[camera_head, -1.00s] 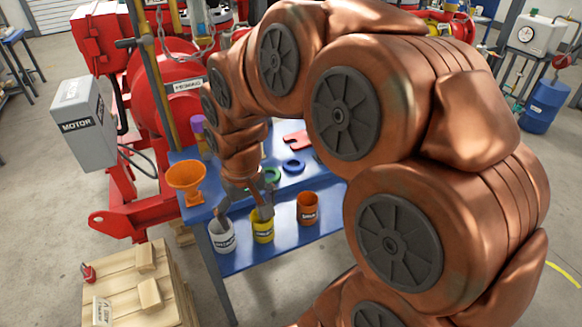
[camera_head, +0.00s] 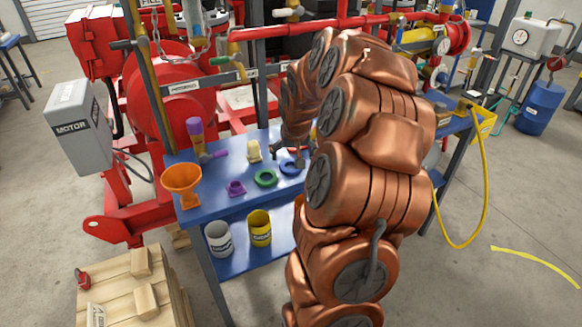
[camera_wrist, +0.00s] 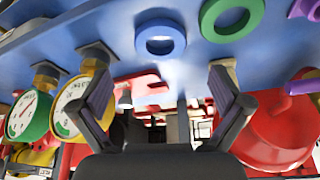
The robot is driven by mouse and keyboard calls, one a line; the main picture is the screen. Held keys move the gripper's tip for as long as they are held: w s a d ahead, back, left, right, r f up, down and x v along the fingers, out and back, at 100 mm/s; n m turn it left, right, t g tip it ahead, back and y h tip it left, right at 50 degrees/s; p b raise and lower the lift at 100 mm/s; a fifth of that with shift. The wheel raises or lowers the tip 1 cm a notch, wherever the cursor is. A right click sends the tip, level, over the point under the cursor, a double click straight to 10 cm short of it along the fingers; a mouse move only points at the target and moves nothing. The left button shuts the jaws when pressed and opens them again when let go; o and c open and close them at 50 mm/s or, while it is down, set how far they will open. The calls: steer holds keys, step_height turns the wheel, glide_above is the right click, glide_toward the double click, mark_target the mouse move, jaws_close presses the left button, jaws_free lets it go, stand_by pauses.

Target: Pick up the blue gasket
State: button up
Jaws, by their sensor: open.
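The blue gasket (camera_head: 291,167) lies flat on the blue workbench (camera_head: 215,203), beside the green gasket (camera_head: 265,178). The exact height of my gripper above the bench is hard to tell.
A white can (camera_head: 219,239) and a yellow can (camera_head: 260,228) are on the lower shelf. Gauges (camera_wrist: 75,105) show at left in the wrist view.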

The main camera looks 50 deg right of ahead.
mark_target(291, 165)
steer(key=shift+p+x, duration=1)
steer(key=shift+x, duration=2)
steer(key=c, duration=1.2)
